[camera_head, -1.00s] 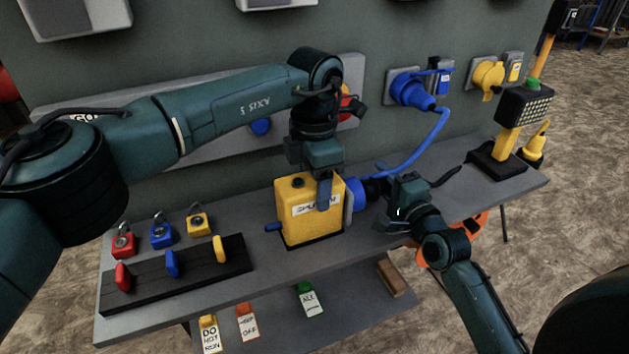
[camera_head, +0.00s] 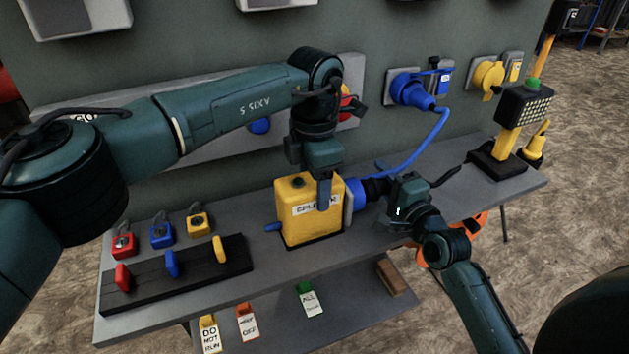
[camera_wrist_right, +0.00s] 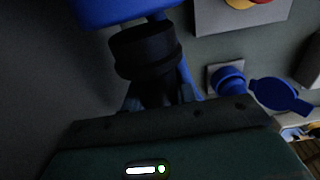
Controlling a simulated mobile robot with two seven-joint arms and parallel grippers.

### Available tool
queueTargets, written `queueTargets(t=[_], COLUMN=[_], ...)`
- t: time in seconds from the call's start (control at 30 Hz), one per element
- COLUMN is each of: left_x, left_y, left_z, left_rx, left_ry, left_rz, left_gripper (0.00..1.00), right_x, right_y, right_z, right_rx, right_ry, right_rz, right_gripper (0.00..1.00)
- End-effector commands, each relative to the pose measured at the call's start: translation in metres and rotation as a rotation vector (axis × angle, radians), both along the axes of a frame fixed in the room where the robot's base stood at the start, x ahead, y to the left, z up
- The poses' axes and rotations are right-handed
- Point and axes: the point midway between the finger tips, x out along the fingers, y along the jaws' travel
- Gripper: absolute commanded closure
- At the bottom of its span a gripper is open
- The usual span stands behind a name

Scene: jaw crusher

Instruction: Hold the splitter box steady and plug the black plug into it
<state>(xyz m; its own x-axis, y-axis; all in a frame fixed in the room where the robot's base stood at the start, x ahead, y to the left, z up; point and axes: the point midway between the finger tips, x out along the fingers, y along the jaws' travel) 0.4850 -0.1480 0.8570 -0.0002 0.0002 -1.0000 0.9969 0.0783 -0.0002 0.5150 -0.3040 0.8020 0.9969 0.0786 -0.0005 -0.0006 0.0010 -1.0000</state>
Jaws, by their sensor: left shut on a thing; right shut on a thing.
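The yellow splitter box (camera_head: 296,222) stands upright on the grey shelf. My left gripper (camera_head: 323,190) comes down from above and is shut on the box near its right end. A blue socket (camera_head: 355,190) sticks out of the box's right side. The black plug (camera_head: 376,187) is at this socket, in line with it; its tip is hidden, so I cannot tell how deep it sits. My right gripper (camera_head: 391,192) is shut on the plug from the right. In the right wrist view the black plug (camera_wrist_right: 145,50) meets the blue socket (camera_wrist_right: 110,10).
A blue wall plug (camera_head: 414,92) with a blue cable hangs behind the box. Padlocks (camera_head: 162,234) and a black rack (camera_head: 195,272) lie to the left. A yellow lamp stand (camera_head: 508,140) stands at the right end. Tags hang below the shelf's front edge.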

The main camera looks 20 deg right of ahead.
Motion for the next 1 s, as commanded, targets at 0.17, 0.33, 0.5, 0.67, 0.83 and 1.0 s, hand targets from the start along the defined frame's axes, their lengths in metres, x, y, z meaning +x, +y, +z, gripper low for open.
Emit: queueTargets(t=[0.17,0.33,0.5,0.67,0.83,1.0], left_x=[0.0,0.0,0.0,0.0,0.0,0.0], left_y=[0.0,0.0,0.0,0.0,0.0,0.0], left_z=[0.001,0.001,0.001,0.001,0.001,0.001], left_rx=[-0.001,-0.001,-0.001,-0.001,-0.001,-0.001], left_ry=[0.0,0.0,0.0,0.0,0.0,0.0], left_rz=[-0.001,-0.001,-0.001,-0.001,-0.001,-0.001], left_gripper=[0.85,0.85,0.85,0.85,0.85,0.85], right_x=[0.0,0.0,0.0,0.0,0.0,-0.001], right_y=[0.0,0.0,0.0,0.002,0.007,0.01], right_z=[0.001,0.001,0.001,0.001,0.001,0.001], right_rx=[0.0,0.0,0.0,0.001,0.002,0.0], right_ry=[-0.001,-0.001,-0.001,-0.001,-0.001,-0.002], right_rz=[0.0,0.0,0.0,0.0,0.0,0.0], right_gripper=[0.97,0.97,0.97,0.97,0.97,0.97])
